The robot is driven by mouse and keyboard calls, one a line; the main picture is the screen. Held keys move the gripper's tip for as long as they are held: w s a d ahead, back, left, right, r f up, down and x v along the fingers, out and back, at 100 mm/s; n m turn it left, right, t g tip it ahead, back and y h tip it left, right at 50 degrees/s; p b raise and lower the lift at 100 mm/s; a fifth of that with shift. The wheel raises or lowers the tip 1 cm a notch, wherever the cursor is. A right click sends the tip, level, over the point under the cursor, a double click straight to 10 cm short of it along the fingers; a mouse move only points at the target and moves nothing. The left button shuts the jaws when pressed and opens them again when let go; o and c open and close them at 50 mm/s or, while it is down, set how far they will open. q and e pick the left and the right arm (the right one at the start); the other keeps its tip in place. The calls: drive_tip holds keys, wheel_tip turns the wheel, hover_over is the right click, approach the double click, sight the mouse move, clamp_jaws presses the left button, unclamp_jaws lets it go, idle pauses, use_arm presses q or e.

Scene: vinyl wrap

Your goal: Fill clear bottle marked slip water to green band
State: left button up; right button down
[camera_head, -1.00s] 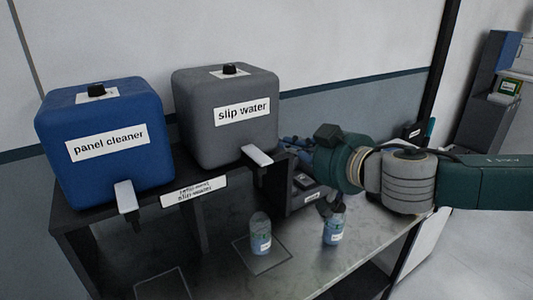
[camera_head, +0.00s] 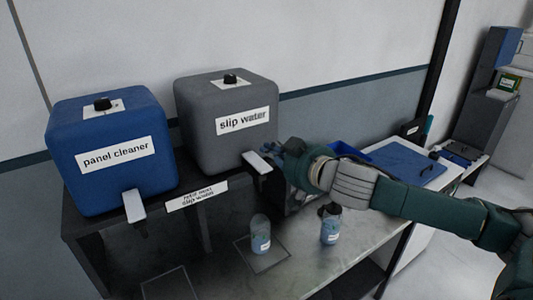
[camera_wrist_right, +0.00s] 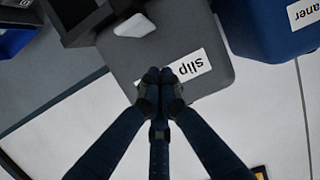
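The grey slip water tank (camera_head: 225,125) stands on the black shelf, with a white tap lever (camera_head: 257,161) at its front. The tank (camera_wrist_right: 185,90) and lever (camera_wrist_right: 134,25) also show in the right wrist view. A clear bottle (camera_head: 261,233) with pale blue content low down stands upright on an outlined square below that tap; its marking and band are too small to read. My right gripper (camera_head: 284,160) is just right of the lever, apparently apart from it. In the wrist view its fingertips (camera_wrist_right: 160,85) are together with nothing visible between them. My left gripper is out of view.
A blue panel cleaner tank (camera_head: 110,150) with its own white lever (camera_head: 133,205) stands left. A second bottle with a dark top (camera_head: 330,226) stands right of the clear bottle. A blue board (camera_head: 400,165) lies on the bench behind my right arm. An outlined square (camera_head: 165,285) at front left is empty.

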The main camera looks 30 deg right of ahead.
sight(266, 170)
drive_tip(key=shift+r+p+x, duration=0.25)
drive_tip(key=shift+p+x, duration=0.1)
drive_tip(key=shift+x, duration=0.7)
wheel_tip(266, 170, down, 3)
drive_tip(key=shift+w+f, duration=0.15)
drive_tip(key=shift+w, duration=0.05)
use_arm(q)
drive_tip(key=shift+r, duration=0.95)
use_arm(e)
drive_tip(key=shift+s+f, duration=0.2)
drive_tip(key=shift+f, duration=0.45)
drive_tip(key=shift+w, duration=0.1)
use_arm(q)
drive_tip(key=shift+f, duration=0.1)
use_arm(e)
drive_tip(key=shift+f, duration=0.1)
